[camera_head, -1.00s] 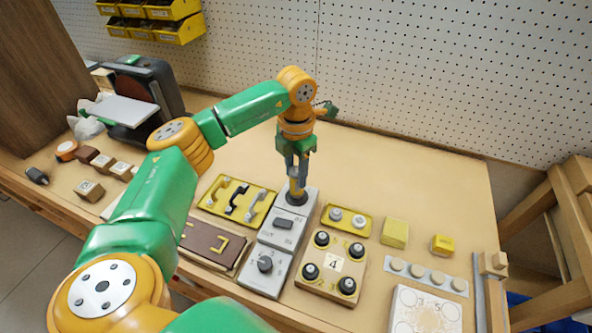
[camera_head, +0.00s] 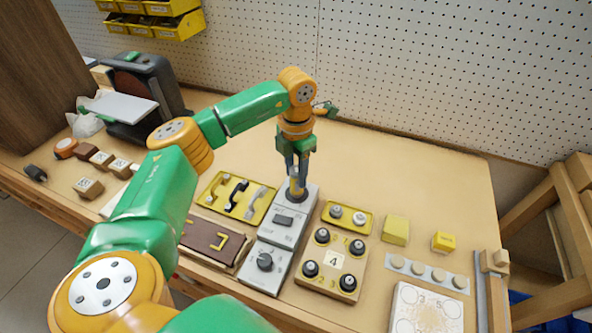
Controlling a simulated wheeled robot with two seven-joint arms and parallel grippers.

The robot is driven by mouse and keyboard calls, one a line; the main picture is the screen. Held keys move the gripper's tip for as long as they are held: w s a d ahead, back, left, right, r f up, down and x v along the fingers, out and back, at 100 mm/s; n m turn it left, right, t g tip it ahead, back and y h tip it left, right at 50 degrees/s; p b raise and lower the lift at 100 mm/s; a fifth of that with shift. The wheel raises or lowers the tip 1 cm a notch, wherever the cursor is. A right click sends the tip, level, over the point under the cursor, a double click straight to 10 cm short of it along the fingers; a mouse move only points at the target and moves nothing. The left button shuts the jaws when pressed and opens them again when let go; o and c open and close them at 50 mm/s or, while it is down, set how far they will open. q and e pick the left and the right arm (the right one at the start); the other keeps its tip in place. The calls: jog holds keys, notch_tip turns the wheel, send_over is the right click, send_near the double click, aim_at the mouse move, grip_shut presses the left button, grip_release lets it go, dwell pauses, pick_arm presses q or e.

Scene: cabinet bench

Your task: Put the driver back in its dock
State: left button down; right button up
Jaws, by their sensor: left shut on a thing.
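My left gripper (camera_head: 296,184) points down at the far end of a grey control panel (camera_head: 268,248). It is shut on a small dark round part (camera_head: 297,197) there, mostly hidden by the fingers; it looks like a knob on the panel. The panel also carries a switch (camera_head: 283,220) and a black dial (camera_head: 265,261). I cannot make out with certainty which thing is the driver or its dock. A small dark tool-like thing (camera_head: 36,173) lies at the far left of the bench. My right gripper is not in view.
A yellow tray with handle-shaped parts (camera_head: 262,212) is left of the panel, and a brown board (camera_head: 205,236) lies nearer. The back middle of the bench is clear.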

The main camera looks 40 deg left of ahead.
pick_arm(q)
jog(key=shift+f+b, duration=0.4)
jog(key=shift+f, duration=0.4)
dwell(0.5)
jog(key=shift+c, duration=0.7)
grip_release()
notch_tip(320, 180, up, 7)
jog(key=p, duration=0.6)
jog(key=shift+r, duration=0.1)
